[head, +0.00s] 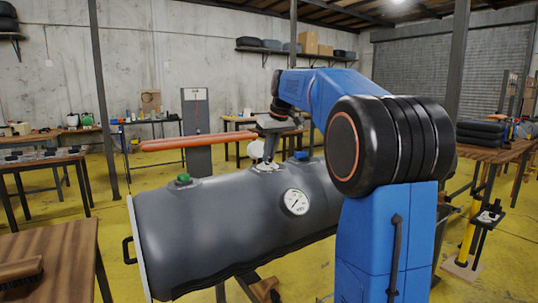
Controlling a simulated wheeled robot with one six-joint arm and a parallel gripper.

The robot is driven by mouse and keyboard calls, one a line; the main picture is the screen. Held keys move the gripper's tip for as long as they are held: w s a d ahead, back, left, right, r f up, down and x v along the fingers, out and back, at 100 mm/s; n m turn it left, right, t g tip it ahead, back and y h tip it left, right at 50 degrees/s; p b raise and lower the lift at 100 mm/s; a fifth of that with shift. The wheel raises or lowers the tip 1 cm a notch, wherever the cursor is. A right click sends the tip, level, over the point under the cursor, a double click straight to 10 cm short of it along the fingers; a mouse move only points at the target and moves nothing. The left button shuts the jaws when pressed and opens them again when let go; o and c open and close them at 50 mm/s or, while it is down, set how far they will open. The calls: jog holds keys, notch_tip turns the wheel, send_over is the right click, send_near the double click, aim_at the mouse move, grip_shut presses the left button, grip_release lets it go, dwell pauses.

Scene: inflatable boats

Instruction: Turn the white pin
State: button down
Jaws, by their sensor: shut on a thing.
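A dark grey cylindrical tube (225,218) lies across the middle of the head view. My gripper (268,152) points down at the top of the tube, shut on the white pin (257,150). A white rounded part of the pin shows just left of the fingers; the rest is mostly hidden by them. A pale fitting (266,167) sits on the tube below the fingertips. How far the pin is turned cannot be told.
A green-capped valve (183,178) and a round gauge (296,202) are on the tube. A long orange bar (195,143) shows left of my gripper. A wooden table (60,245) stands at the front left, and a workbench (490,152) at right.

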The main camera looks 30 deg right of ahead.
dwell(0.3)
jog(key=c, duration=1.8)
grip_release()
jog(key=shift+c, duration=0.2)
jog(key=shift+r, duration=0.1)
jog(key=v, duration=1.7)
jog(key=shift+s, duration=0.1)
jog(key=s+a+f, duration=1.3)
jog(key=s+f, duration=0.2)
jog(key=f, duration=0.1)
jog(key=s+a+f, duration=0.3)
jog(key=s+f, duration=0.6)
jog(key=f, duration=0.3)
jog(key=s+a+f, duration=0.3)
jog(key=s+f, duration=0.5)
jog(key=f, duration=0.5)
jog(key=shift+s+a+f+m, duration=0.2)
jog(key=shift+s+f+m, duration=0.1)
jog(key=shift+s, duration=0.1)
